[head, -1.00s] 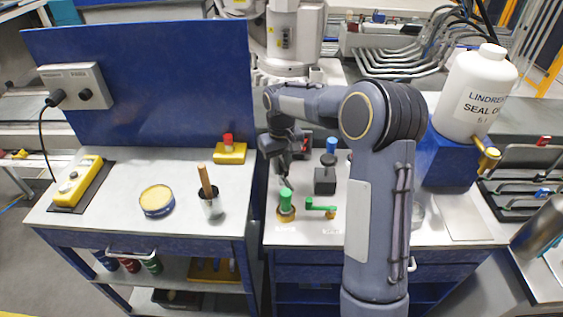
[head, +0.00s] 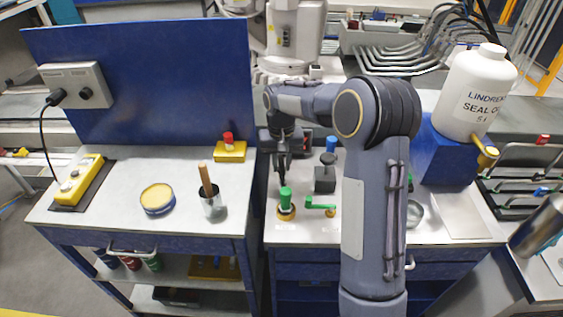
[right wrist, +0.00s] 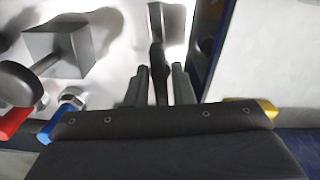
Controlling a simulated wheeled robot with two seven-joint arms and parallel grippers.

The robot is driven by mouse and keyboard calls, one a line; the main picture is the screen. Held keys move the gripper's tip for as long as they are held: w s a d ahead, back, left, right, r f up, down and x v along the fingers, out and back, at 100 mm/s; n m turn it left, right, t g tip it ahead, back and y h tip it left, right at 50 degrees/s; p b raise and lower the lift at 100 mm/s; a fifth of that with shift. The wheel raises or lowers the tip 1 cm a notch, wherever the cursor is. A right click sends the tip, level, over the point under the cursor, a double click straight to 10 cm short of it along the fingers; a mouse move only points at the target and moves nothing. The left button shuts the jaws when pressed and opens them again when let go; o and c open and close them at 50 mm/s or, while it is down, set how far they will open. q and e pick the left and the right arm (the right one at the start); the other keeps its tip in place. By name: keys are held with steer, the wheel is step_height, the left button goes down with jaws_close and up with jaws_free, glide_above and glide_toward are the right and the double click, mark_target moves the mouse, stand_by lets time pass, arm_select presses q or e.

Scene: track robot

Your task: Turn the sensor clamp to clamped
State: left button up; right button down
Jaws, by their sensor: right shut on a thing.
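My right gripper (head: 281,172) points down over the left part of the right bench, just behind the upright green handle (head: 285,198). In the right wrist view its fingers (right wrist: 159,84) are closed on a slim dark lever (right wrist: 158,68), which I take to be the sensor clamp's handle. A grey metal bracket (right wrist: 168,22) shows beyond the lever. The gripper hides most of the clamp in the head view, so its exact angle is unclear. My left gripper is not in view.
A dark block with a black knob (head: 325,179) stands right of the gripper, and a green lever (head: 320,207) lies in front. The left bench holds a yellow block (head: 230,152), a metal cup (head: 212,206) and a round tin (head: 157,199). A blue panel (head: 150,85) rises behind.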

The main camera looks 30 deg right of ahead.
steer(key=shift+r, duration=0.1)
steer(key=c, duration=1.2)
jaws_free()
steer(key=shift+c, duration=0.2)
step_height(320, 180, up, 7)
steer(key=shift+r, duration=0.35)
